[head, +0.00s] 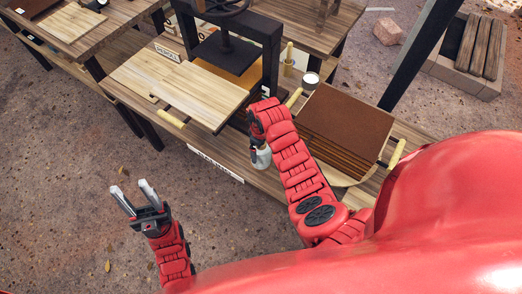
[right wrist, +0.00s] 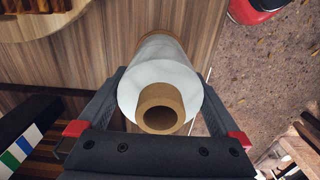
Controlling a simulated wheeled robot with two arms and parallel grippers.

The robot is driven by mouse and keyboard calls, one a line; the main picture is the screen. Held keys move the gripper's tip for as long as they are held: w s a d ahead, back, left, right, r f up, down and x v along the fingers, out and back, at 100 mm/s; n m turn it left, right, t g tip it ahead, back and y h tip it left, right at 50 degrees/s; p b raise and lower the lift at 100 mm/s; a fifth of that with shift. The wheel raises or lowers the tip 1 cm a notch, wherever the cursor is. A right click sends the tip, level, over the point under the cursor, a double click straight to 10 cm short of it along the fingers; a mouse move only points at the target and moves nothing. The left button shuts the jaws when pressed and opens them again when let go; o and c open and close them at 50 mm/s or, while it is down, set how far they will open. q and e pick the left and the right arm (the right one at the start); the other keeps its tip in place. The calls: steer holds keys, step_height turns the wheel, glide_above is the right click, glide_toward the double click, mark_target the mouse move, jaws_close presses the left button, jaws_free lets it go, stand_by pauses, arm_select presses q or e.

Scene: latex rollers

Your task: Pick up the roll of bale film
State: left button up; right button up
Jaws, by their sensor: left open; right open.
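The roll of bale film (right wrist: 165,88) is white with a brown cardboard core, and its end faces the camera in the right wrist view. In the head view a small white part of the roll (head: 260,159) shows beside my right arm, and the arm hides most of that gripper. My left gripper (head: 133,196) is open and empty, over the ground left of the table.
The wooden table (head: 190,145) holds a dark press (head: 228,45), a pale board (head: 178,82), a brown slab (head: 340,120) and a small white-topped jar (head: 311,79). A striped-label object (right wrist: 22,145) is close to the right gripper's left side. Open ground lies left of the table.

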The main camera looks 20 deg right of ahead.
steer(key=shift+f, duration=0.85)
steer(key=shift+c, duration=0.2)
steer(key=c, duration=1.3)
steer(key=shift+r, duration=0.15)
